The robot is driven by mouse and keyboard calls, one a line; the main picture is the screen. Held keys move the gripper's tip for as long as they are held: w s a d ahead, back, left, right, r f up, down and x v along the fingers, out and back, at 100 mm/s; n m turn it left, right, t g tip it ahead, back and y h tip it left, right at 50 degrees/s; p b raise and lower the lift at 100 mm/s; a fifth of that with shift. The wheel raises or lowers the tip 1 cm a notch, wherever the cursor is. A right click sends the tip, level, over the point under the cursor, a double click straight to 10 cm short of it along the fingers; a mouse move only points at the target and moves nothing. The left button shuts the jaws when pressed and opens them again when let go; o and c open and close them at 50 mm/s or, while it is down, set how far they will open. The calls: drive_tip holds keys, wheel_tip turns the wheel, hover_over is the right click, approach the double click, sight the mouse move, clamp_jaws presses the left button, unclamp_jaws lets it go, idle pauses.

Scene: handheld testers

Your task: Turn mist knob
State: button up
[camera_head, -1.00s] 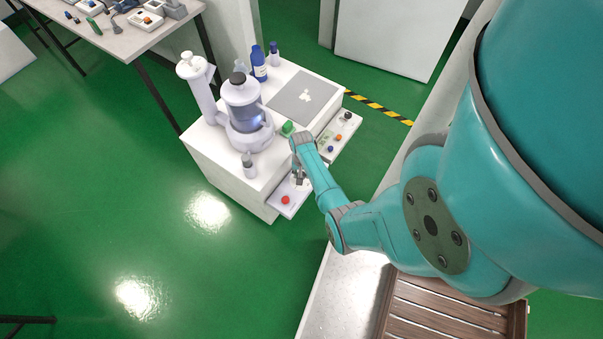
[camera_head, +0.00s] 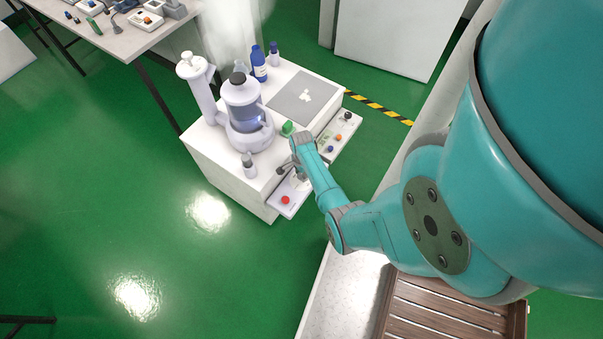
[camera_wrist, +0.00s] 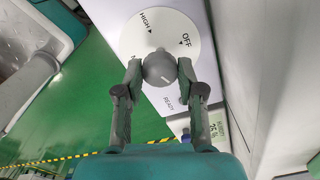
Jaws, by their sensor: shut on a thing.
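In the wrist view, the mist knob (camera_wrist: 161,68) is a round grey knob on a white dial disc (camera_wrist: 187,20) marked HIGH and OFF. A third label by the left finger is mostly hidden. My gripper (camera_wrist: 159,75) is shut on the knob, one finger on each side. A short pale mark shows on the knob. In the head view, my gripper (camera_head: 282,169) is at the small control panel (camera_head: 291,204) with a red button, at the cabinet's front; the knob is hidden there.
The white cabinet (camera_head: 225,175) also bears a small bottle (camera_head: 249,167), a blue bottle (camera_head: 259,65), a green object (camera_head: 288,128) and a grey mat (camera_head: 288,103). A second control panel (camera_head: 340,135) is to the right of my gripper. Green floor is open at left.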

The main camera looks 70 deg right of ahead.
drive_tip(key=shift+m, duration=2.2)
drive_tip(key=o, duration=1.2)
drive_tip(key=shift+c, duration=0.2)
drive_tip(key=shift+r, duration=0.1)
wheel_tip(320, 180, up, 12)
